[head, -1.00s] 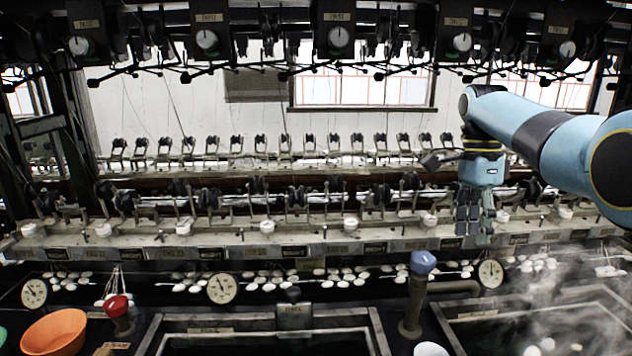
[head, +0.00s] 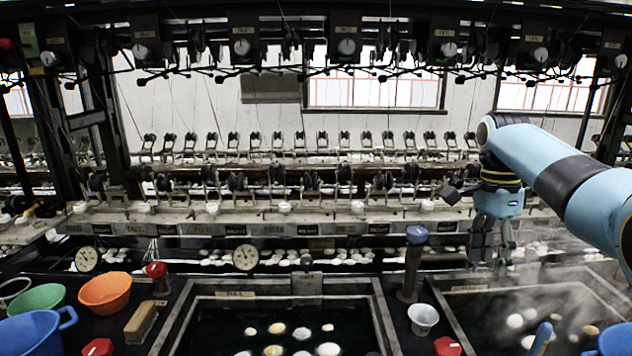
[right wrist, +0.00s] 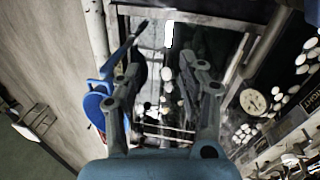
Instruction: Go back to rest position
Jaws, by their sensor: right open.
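My right gripper (head: 490,245) hangs pointing down at the right of the head view, below its blue wrist. Its grey fingers are apart and nothing shows between them. In the right wrist view the open fingers (right wrist: 160,75) frame a dark basin area, with no object held. In the head view the gripper appears in front of the machine's ledge, over the back of the right steaming basin (head: 470,289). My left arm and gripper do not show.
The middle basin (head: 378,315) holds water and several cocoons. Orange (head: 105,293), green (head: 38,298) and blue (head: 30,335) vessels crowd the lower left. A blue-topped post (head: 415,262) and a white cup (head: 423,318) stand between the basins.

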